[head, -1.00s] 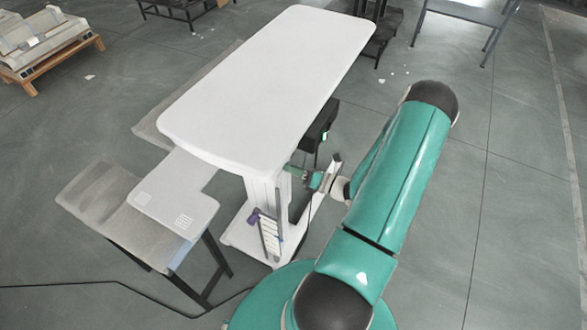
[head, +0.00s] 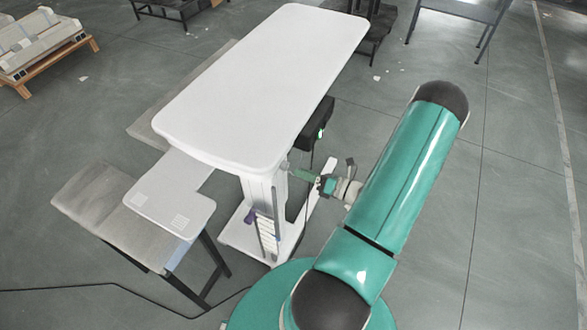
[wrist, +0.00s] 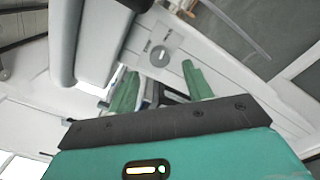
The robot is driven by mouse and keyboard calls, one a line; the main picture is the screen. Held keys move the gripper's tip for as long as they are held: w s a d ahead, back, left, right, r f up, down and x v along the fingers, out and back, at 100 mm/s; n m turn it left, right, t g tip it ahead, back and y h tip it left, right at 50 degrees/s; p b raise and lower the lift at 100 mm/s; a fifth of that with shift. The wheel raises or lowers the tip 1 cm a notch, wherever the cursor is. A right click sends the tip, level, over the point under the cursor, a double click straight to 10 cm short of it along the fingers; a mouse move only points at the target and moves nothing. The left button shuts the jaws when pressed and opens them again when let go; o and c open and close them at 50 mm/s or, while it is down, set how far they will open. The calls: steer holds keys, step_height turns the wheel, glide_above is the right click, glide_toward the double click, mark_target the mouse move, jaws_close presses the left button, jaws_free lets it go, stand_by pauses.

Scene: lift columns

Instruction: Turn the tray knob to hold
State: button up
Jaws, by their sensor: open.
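A small round grey knob (wrist: 159,56) with a slot-like mark sits on a pale plate on a white surface in the wrist view. Small marks flank it on the plate, too small to read. My gripper (wrist: 159,72) is open, its two green fingers on either side of the knob's line and apart from each other. I cannot tell whether they touch the knob. In the head view my gripper (head: 297,173) is just right of the white column (head: 259,190), under the tabletop edge. The knob there is too small to make out surely.
The white tabletop (head: 262,80) overhangs the column. A black box (head: 316,125) hangs under the right edge. A white base foot (head: 318,190) lies below my gripper.

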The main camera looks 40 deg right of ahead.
steer(key=v, duration=0.8)
steer(key=shift+s, duration=0.15)
